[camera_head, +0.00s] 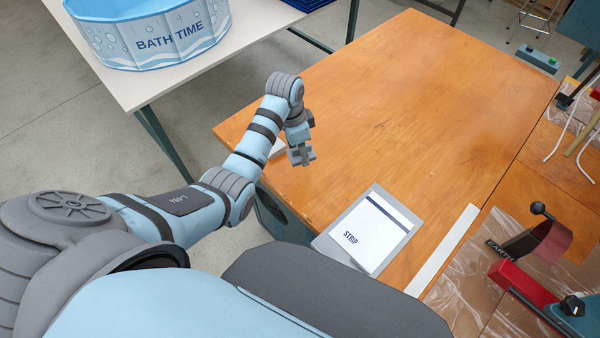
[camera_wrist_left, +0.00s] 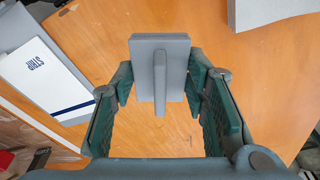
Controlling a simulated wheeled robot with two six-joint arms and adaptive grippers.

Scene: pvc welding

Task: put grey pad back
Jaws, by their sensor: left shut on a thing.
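The grey pad (camera_wrist_left: 147,65) is a small flat grey block with a thin upright grip. In the left wrist view it sits between the green-lined fingers of my left gripper (camera_wrist_left: 160,85), which is shut on it. In the head view my left gripper (camera_head: 301,154) hangs over the near left part of the wooden table (camera_head: 400,100). The pad is too small there to make out clearly. My right gripper is in neither view.
A pale block (camera_head: 278,147) lies beside the left gripper near the table's left edge. A white "STRIP" sheet (camera_head: 372,232) lies on a grey plate at the near edge, beside a long white strip (camera_head: 443,250). A red-and-teal clamp (camera_head: 525,285) stands right. The table's middle is clear.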

